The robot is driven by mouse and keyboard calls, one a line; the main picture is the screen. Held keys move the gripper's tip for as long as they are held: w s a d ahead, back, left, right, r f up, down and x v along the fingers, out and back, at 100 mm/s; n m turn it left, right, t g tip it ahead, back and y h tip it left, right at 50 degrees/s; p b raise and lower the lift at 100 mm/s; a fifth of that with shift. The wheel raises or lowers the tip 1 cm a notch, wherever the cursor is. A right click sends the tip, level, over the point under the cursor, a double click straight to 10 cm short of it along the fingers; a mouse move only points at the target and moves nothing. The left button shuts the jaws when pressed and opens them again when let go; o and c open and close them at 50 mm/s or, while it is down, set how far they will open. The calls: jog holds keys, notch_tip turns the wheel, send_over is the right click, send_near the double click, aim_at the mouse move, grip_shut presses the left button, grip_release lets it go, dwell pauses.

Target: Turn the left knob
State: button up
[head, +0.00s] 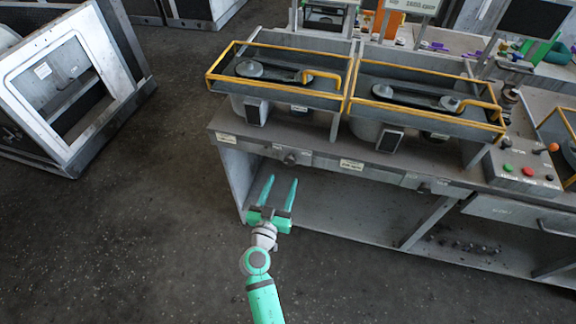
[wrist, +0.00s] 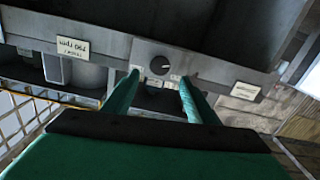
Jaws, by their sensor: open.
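The left knob (head: 290,158) is a small dark round knob on the grey front panel of the workbench, under the left tray. In the wrist view the knob (wrist: 160,65) shows as a dark disc with a light mark, between and beyond my fingertips. My gripper (head: 279,184) is open and empty, with two green fingers pointing at the bench front. In the wrist view my gripper (wrist: 158,80) has a finger on either side of the knob in the picture, apparently short of it. A second knob-like part (head: 423,187) sits farther right on the same panel.
The workbench (head: 350,165) has an open lower shelf (head: 340,205). Two yellow-railed trays (head: 275,75) stand on top. A control box with buttons and an orange-tipped lever (head: 525,165) is at the right. A tilted white frame (head: 70,85) stands at the left. The floor between is clear.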

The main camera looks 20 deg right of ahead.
aim_at(289, 163)
jog(key=x, duration=0.8)
jog(key=shift+d, duration=0.15)
jog(key=shift+c, duration=0.4)
jog(key=c, duration=1)
